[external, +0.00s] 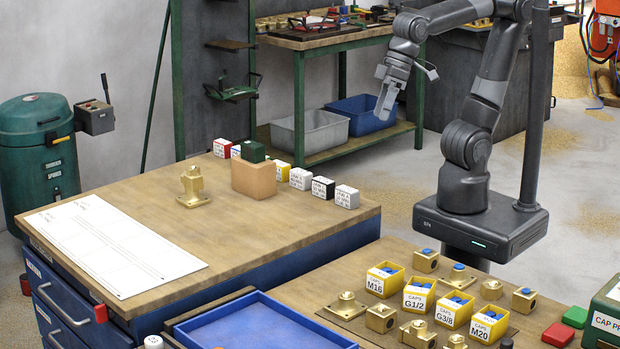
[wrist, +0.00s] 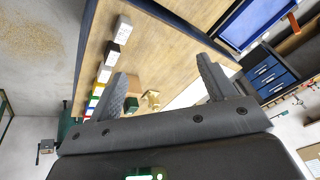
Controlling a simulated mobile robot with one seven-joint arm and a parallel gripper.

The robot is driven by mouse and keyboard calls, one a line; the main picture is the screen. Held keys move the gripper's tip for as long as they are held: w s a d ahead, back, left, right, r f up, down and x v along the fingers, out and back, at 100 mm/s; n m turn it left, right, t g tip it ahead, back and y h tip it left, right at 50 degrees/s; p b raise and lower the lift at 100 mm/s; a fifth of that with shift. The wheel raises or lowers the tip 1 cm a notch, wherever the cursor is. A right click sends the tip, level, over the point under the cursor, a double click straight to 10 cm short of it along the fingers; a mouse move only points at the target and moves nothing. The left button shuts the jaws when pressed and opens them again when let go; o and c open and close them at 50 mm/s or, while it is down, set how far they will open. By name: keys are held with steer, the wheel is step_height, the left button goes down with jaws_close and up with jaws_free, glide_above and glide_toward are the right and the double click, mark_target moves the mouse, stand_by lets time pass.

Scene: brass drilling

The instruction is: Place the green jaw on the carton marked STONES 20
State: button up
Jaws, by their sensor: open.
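A dark green block (external: 253,151), which looks like the green jaw, appears to rest on top of a plain brown carton (external: 254,180) on the left workbench. No marking shows on the carton's visible sides. In the wrist view the carton (wrist: 133,83) and the green block (wrist: 130,103) are small and partly behind a finger. A brighter green block (external: 575,317) lies on the right bench; I cannot tell whether it is a jaw. My gripper (external: 409,96) is open and empty, raised to the right of the left workbench. Its spread fingers (wrist: 162,70) show in the wrist view.
A row of small labelled boxes (external: 322,187) lines the left workbench's back edge. A brass fitting (external: 192,187) stands left of the carton and a white sheet (external: 115,245) lies flat. Yellow caps bins (external: 420,295) and brass parts fill the right bench. The left workbench's middle is clear.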

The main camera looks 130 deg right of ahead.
steer(key=s+a+f+n+t+y, duration=0.1)
steer(key=s+a+f+n, duration=0.2)
steer(key=s+n, duration=0.3)
steer(key=a+n, duration=0.1)
steer(key=n, duration=0.1)
steer(key=shift+s+a+f+n, duration=0.25)
steer(key=shift+a+f+n, duration=0.05)
steer(key=shift+a, duration=0.1)
stand_by(0.6)
